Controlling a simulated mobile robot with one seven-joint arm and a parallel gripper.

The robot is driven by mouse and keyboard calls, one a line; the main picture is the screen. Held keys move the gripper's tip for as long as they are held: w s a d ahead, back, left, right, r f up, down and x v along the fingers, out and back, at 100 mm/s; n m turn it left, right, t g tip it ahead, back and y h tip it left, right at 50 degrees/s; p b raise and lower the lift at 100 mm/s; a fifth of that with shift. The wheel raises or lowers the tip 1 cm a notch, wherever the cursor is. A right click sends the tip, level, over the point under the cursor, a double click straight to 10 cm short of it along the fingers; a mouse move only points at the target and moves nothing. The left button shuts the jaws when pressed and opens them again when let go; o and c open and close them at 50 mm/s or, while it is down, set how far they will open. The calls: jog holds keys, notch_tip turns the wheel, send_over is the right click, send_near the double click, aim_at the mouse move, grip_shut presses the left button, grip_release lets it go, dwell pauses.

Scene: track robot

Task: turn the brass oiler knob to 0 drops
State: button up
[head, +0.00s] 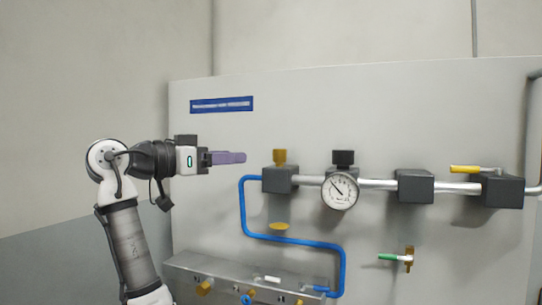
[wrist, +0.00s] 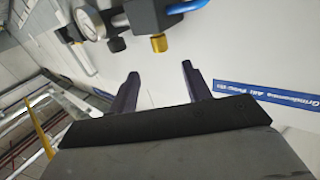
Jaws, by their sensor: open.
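The brass knob (head: 280,156) stands on top of the dark block (head: 280,180) at the left end of the wall pipe. In the wrist view the brass knob (wrist: 159,43) lies beyond the fingertips, roughly between them in the picture. My gripper (head: 243,157) is left of the knob in the head view, at about its height, with a gap between them. Its two purple fingers (wrist: 160,72) are apart with nothing between them. No drop marking on the knob is readable.
Right of the knob are a black knob (head: 343,157), a round gauge (head: 340,190) and a yellow lever (head: 465,169). A blue hose (head: 290,240) runs below to a grey manifold (head: 225,275). A green-handled valve (head: 390,257) sits lower right. A blue label (head: 221,104) is above my gripper.

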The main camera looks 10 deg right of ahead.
aim_at(274, 154)
jog(key=p+x, duration=0.4)
jog(key=x, duration=0.8)
jog(key=shift+d+r+p, duration=0.15)
jog(key=shift+p, duration=0.2)
jog(key=shift+w+d, duration=0.3)
jog(key=shift+d, duration=0.3)
jog(key=shift+c, duration=0.4)
jog(key=c, duration=0.9)
jog(key=shift+o, duration=0.2)
